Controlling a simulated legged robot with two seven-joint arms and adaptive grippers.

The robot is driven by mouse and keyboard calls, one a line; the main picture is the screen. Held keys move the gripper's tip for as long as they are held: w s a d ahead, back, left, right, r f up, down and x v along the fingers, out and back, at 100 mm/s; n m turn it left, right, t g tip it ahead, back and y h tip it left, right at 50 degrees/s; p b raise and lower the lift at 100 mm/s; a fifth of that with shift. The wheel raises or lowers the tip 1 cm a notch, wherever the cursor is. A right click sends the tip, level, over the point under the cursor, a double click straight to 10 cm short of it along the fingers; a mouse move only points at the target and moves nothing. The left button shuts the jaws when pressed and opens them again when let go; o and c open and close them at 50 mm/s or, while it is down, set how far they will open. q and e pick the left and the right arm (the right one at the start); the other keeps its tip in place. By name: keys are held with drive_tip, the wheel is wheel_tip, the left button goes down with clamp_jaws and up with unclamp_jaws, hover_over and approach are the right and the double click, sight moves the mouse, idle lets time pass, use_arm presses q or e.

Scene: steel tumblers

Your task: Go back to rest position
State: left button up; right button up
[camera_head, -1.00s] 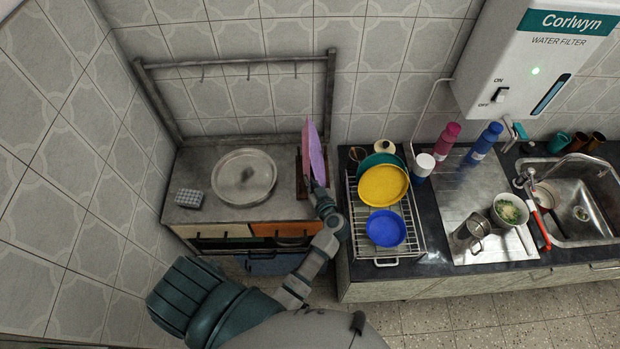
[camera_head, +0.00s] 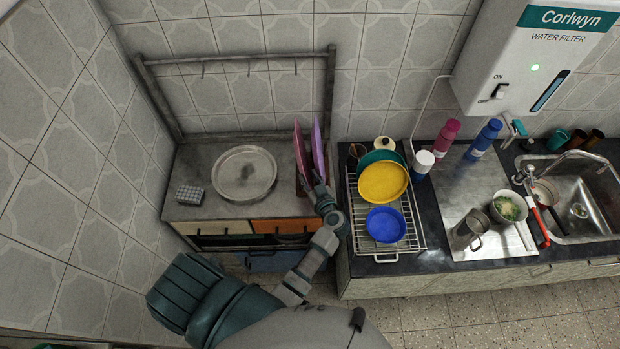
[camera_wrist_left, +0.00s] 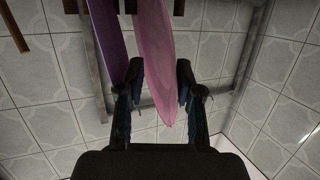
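My left gripper (camera_head: 318,187) is at the right end of the grey counter, at the lower front of two upright plates, one pink (camera_head: 300,152) and one purple (camera_head: 318,150). In the left wrist view the fingers (camera_wrist_left: 158,88) stand apart, open. The pink plate (camera_wrist_left: 158,60) shows in the gap between them, and the purple plate (camera_wrist_left: 108,38) is to the left. I cannot tell whether a finger touches a plate. The plates stand in a brown rack (camera_head: 302,184), partly hidden. My right gripper is not in view.
A round metal tray (camera_head: 244,175) and a small checked block (camera_head: 189,196) rest on the grey counter (camera_head: 215,208). To the right, a wire rack (camera_head: 412,225) holds yellow (camera_head: 383,182) and blue (camera_head: 385,225) dishes.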

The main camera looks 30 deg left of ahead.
use_arm(q)
drive_tip(key=v, duration=0.7)
drive_tip(key=shift+s+d, duration=0.15)
drive_tip(key=shift+d, duration=0.2)
